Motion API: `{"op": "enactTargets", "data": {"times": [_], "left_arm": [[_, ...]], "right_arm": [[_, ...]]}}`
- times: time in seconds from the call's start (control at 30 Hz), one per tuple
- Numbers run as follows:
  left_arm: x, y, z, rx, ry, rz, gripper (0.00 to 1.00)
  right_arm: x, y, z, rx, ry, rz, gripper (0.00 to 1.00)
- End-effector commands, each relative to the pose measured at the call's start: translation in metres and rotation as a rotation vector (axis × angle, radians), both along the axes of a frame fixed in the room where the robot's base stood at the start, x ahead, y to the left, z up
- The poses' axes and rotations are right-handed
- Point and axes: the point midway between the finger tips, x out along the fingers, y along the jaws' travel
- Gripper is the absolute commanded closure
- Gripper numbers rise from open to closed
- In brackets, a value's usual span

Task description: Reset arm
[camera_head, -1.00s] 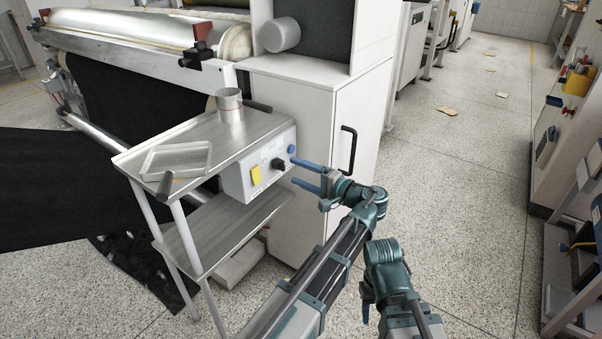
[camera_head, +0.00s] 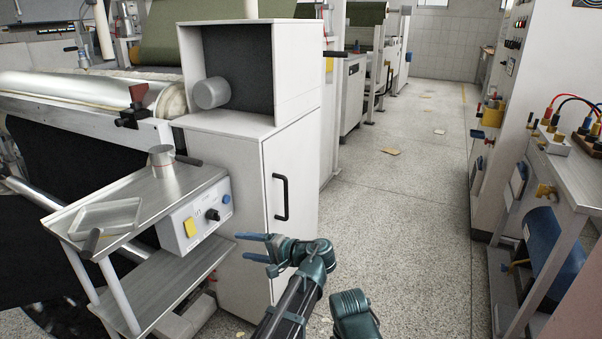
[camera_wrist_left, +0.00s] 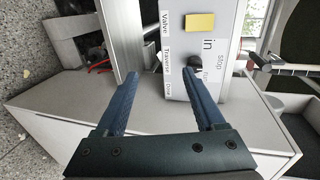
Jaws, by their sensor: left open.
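My left gripper (camera_head: 254,247) is open, its two blue fingers pointing left, with nothing seen between them. It is in front of the white cabinet and to the right of the control box (camera_head: 181,228). The box has a yellow label (camera_head: 190,228), a black knob (camera_head: 212,214) and a blue button (camera_head: 226,199). In the left wrist view my left gripper (camera_wrist_left: 146,70) is spread, with the panel of the control box (camera_wrist_left: 217,50) beyond the right finger. Contact cannot be told. A link of my right arm shows at the bottom of the head view; its gripper is not seen.
The white cabinet (camera_head: 295,165) stands just beyond my left gripper. The floor aisle (camera_head: 410,200) on the right is clear apart from scattered scraps. A bench (camera_head: 572,180) stands far right.

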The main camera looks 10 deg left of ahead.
Motion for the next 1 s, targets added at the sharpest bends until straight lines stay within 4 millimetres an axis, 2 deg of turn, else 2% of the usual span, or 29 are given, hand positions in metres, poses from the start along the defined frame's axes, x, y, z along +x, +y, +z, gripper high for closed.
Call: {"op": "enactTargets", "data": {"times": [0.03,0.07,0.17,0.2,0.3,0.4,0.6,0.87,1.0], "left_arm": [[-0.017,0.012,-0.020,-0.093,0.024,0.024,0.29],[-0.026,0.017,-0.034,-0.156,0.040,0.039,0.29],[-0.055,0.022,-0.077,-0.382,0.087,0.086,0.29],[-0.067,0.022,-0.093,-0.473,0.104,0.105,0.29],[-0.092,0.012,-0.123,-0.677,0.134,0.141,0.29],[-0.109,-0.001,-0.141,-0.833,0.151,0.167,0.29],[-0.132,-0.024,-0.158,-1.062,0.168,0.202,0.29],[-0.154,-0.054,-0.165,-1.297,0.174,0.231,0.29],[-0.161,-0.078,-0.165,-1.290,0.229,0.195,0.29]], "right_arm": [[0.000,0.000,0.000,0.000,0.000,0.000,0.50],[0.000,0.000,0.000,0.000,0.000,0.000,0.50],[0.000,0.000,0.000,0.000,0.000,0.000,0.50],[0.000,0.000,0.000,0.000,0.000,0.000,0.50],[0.000,0.000,0.000,0.000,0.000,0.000,0.50],[0.000,0.000,0.000,0.000,0.000,0.000,0.50],[0.000,0.000,0.000,0.000,0.000,0.000,0.50],[0.000,0.000,0.000,0.000,0.000,0.000,0.50],[0.000,0.000,0.000,0.000,0.000,0.000,0.50]]}}
